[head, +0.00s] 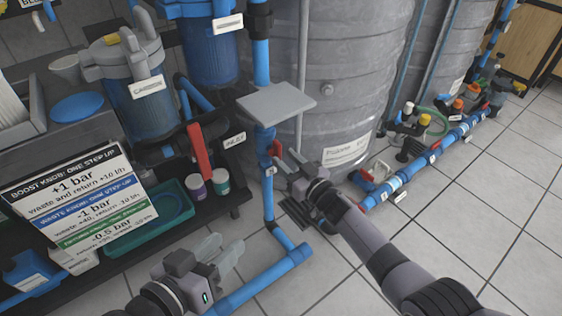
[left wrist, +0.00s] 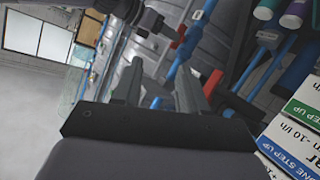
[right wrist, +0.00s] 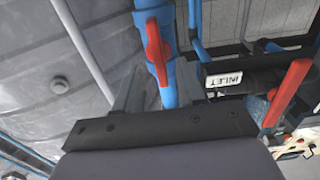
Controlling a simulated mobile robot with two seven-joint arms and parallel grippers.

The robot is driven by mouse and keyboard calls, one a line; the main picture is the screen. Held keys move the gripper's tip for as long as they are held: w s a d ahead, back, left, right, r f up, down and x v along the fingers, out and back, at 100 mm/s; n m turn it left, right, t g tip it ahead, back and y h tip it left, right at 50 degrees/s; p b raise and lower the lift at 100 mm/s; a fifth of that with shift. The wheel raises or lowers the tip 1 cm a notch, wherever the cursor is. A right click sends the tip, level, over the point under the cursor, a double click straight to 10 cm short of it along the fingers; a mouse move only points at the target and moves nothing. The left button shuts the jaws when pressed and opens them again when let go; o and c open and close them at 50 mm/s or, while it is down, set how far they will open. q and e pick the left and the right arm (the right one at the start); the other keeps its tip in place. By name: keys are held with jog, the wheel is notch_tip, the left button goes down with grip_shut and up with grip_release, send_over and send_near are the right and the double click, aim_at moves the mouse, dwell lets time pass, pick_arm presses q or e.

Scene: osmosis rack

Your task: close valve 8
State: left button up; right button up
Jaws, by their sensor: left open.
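No number 8 is readable, so I cannot tell which valve is valve 8. A red valve handle (right wrist: 157,52) lies along the upright blue pipe in the right wrist view; in the head view its red edge (head: 277,149) shows below a grey plate. My right gripper (head: 287,163) is beside this pipe, its fingers apart and empty, with the handle ahead of them. A longer red handle (head: 199,152) hangs near the INLET label; it also shows in the right wrist view (right wrist: 287,93). My left gripper (head: 222,256) is open and empty above the floor, left of the low blue pipe.
A grey plate (head: 277,103) covers part of the upright pipe. A large grey tank (head: 350,80) stands behind. A sign board (head: 80,205) and a green tray (head: 170,205) are at left. A blue floor pipe (head: 420,165) with small labelled valves runs right. Tiled floor is clear at right.

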aim_at(277, 154)
jog(key=shift+f+b+x, duration=0.2)
jog(key=shift+b+x, duration=0.35)
jog(key=shift+x, duration=0.4)
pick_arm(q)
jog(key=shift+s+a+m+t, duration=0.1)
jog(key=shift+a+m+t, duration=0.3)
jog(key=shift+a, duration=0.35)
pick_arm(e)
jog(key=shift+w+a+r, duration=0.2)
jog(key=shift+w+a, duration=0.05)
jog(key=shift+w, duration=0.1)
grip_shut()
